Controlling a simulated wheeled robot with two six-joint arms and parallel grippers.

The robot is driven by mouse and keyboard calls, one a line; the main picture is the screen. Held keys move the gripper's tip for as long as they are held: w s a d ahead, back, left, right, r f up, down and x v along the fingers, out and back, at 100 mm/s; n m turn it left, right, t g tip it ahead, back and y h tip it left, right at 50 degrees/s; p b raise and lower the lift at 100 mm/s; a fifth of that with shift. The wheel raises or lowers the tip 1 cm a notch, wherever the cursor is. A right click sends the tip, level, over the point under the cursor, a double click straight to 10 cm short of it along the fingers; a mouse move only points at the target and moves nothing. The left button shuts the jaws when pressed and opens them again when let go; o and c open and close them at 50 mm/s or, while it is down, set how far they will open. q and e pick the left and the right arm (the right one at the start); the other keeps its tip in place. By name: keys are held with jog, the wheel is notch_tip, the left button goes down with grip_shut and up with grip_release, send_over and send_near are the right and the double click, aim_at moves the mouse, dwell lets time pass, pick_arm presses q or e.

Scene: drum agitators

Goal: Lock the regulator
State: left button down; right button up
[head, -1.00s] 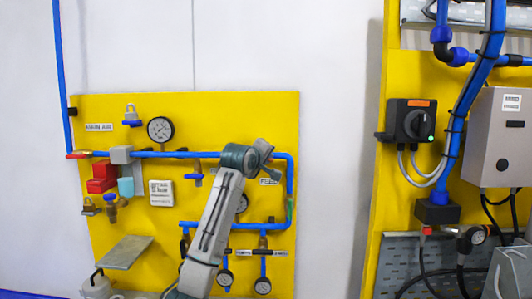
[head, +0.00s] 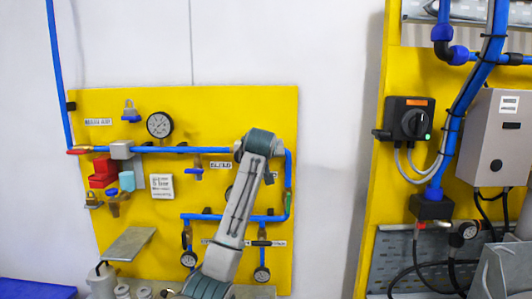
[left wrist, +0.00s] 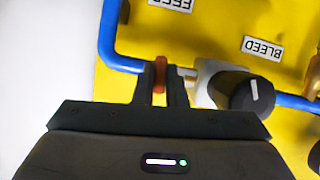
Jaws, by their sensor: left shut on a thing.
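My left gripper (left wrist: 160,85) is shut on a small red-orange tab (left wrist: 160,70) at the blue pipe in the left wrist view. Right beside it, a metal fitting carries a round black knob (left wrist: 250,94) with a white mark, probably the regulator. In the head view my left arm crosses the lower right of the yellow panel, and its fingers are hidden. My right gripper is not in view.
Blue pipe (head: 200,150) runs across the yellow panel (head: 225,110). A gauge (head: 160,125), red blocks (head: 102,178) and a grey shelf (head: 131,243) occupy its left side. A second panel with a black rotary switch (head: 408,122) and a grey box (head: 498,135) stands at right.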

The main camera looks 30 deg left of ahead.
pick_arm(q)
jog(key=shift+f+m+g+y, duration=0.1)
jog(key=shift+m+g+y, duration=0.2)
jog(key=shift+m, duration=0.2)
dwell(0.3)
jog(key=c, duration=1.5)
grip_release()
jog(key=b+v, duration=0.5)
jog(key=v, duration=0.5)
jog(key=shift+s+d+b, duration=0.25)
jog(key=shift+s+b, duration=0.05)
jog(key=shift+b, duration=0.05)
